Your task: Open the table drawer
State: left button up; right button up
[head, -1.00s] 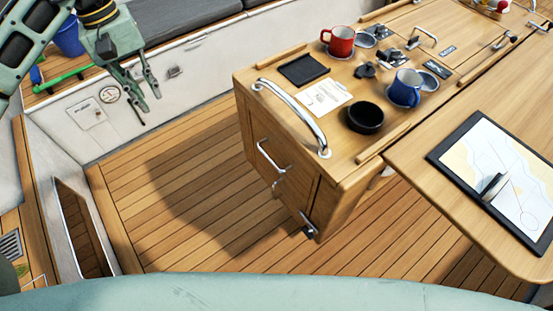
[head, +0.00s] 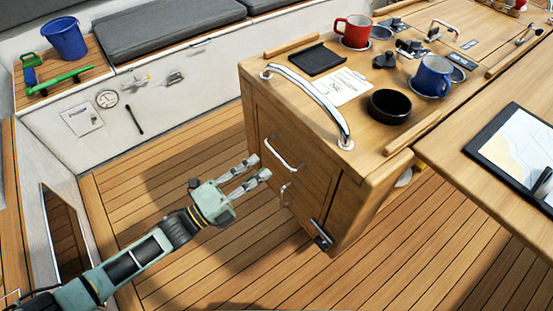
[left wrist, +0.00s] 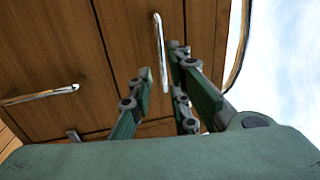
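The wooden table (head: 350,185) has an end face with a chrome bar handle (head: 281,154) near its top. The drawer front (head: 268,128) looks flush with the face, so the drawer appears closed. A second, smaller handle (head: 283,194) sits lower down. My left gripper (head: 262,167) is open and empty, just left of the upper handle, its fingers pointing toward it. In the left wrist view, the upper handle (left wrist: 160,50) lies beyond and between the two open fingers (left wrist: 165,85), and the lower handle (left wrist: 40,95) is at left. My right gripper is not in view.
A curved chrome grab rail (head: 315,104) spans the table's near top edge. A latch (head: 320,234) sits low on the end face. Mugs, a black bowl (head: 390,106) and a tray stand on top. Open deck floor (head: 205,260) lies around my arm.

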aim_at(279, 155)
pick_arm(q)
jog(key=p+x, duration=0.1)
jog(key=x, duration=0.6)
jog(key=shift+w+d+r, duration=0.1)
jog(key=shift+d+r, duration=0.1)
jog(key=shift+c, duration=0.2)
grip_shut()
